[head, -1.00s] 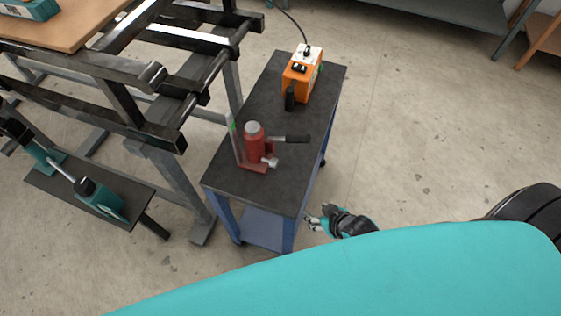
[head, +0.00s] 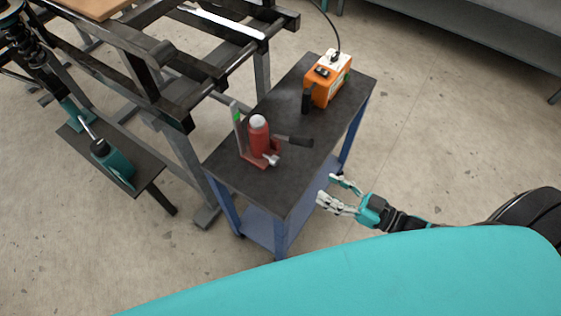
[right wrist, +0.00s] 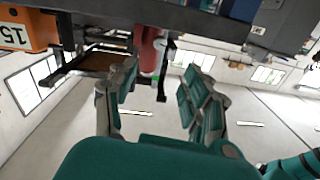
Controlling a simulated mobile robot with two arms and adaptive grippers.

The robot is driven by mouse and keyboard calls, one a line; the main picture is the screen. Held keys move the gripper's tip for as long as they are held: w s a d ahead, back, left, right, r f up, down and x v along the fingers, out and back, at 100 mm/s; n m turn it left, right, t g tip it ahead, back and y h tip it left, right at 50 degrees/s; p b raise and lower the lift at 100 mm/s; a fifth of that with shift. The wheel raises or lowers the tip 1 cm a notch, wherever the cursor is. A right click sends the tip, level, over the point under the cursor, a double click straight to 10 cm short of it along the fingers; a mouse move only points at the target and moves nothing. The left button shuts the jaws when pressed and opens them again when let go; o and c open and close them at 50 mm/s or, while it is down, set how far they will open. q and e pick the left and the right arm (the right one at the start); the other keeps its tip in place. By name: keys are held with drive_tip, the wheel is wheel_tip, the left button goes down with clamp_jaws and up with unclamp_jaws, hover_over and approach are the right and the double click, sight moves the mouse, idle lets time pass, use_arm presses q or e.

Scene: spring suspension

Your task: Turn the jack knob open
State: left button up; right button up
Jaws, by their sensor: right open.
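The red jack (head: 259,136) stands on the dark top of the blue cart (head: 285,185), with a pale cap and a dark handle sticking out to the right. A small pale knob-like part (head: 271,159) shows low on its front. My right gripper (head: 328,190) is open and empty, to the right of the cart and apart from the jack. In the right wrist view its fingers (right wrist: 160,72) are spread, with part of the red jack (right wrist: 150,45) showing beyond them; the knob cannot be made out there. My left gripper is not in view.
An orange box (head: 328,82) with a cable stands at the cart's far end; it also shows in the right wrist view (right wrist: 25,28). A dark metal frame (head: 180,110) stands close to the cart's left. A low plate (head: 148,183) bears a teal device (head: 113,165). Floor right is clear.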

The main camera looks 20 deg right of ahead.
sight(271, 158)
drive_tip(key=x, duration=1.5)
drive_tip(key=shift+p, duration=0.35)
drive_tip(key=shift+s, duration=0.1)
drive_tip(key=shift+c, duration=0.4)
